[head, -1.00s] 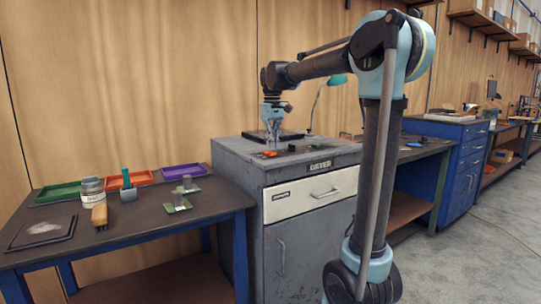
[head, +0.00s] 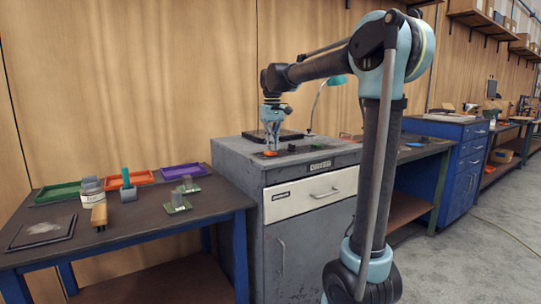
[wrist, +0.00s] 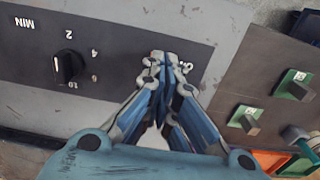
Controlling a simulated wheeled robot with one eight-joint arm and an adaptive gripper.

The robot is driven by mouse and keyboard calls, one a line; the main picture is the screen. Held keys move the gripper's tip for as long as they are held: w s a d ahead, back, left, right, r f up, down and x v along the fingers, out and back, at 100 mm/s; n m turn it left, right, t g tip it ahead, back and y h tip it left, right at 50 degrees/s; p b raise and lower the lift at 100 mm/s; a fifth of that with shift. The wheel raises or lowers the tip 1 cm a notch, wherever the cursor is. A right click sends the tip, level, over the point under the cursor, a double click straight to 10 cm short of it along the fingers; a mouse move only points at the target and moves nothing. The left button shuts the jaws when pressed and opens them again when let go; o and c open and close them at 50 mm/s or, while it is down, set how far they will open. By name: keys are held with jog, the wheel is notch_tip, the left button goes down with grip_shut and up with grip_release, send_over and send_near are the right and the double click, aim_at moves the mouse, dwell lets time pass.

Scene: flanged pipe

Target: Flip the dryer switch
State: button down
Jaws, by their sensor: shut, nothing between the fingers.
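The grey dryer cabinet (head: 235,160) carries a dark control panel, which fills the upper left of the wrist view (wrist: 110,75). A black knob (wrist: 68,67) with numbers and MIN beside it sits on that panel. My gripper (wrist: 166,62) is shut and empty, its fingertips together over the panel's right end, beside a partly covered white label. I cannot tell whether the tips touch the panel. No switch shows clearly there; the fingers hide that spot. In the head view my gripper (head: 271,149) points down over the cabinet top.
A lamp (head: 331,82) stands behind the cabinet. The left table (head: 150,230) holds coloured trays, a jar and small parts. A blue drawer cabinet (head: 455,140) stands farther right.

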aim_at(272, 153)
jog(key=shift+f, duration=0.7)
dwell(0.5)
jog(key=shift+r, duration=3.5)
jog(key=s+d+f+m+t, duration=0.1)
jog(key=s+d+f+m, duration=0.1)
jog(key=s+d+f, duration=0.8)
jog(key=s+d+f+m+t, duration=0.1)
jog(key=s+d+f+m, duration=0.2)
jog(key=s+d+f, duration=0.8)
jog(key=s+f+m, duration=0.1)
jog(key=s+f, duration=1)
jog(key=shift+d+f+m, duration=0.3)
jog(key=shift+w, duration=0.1)
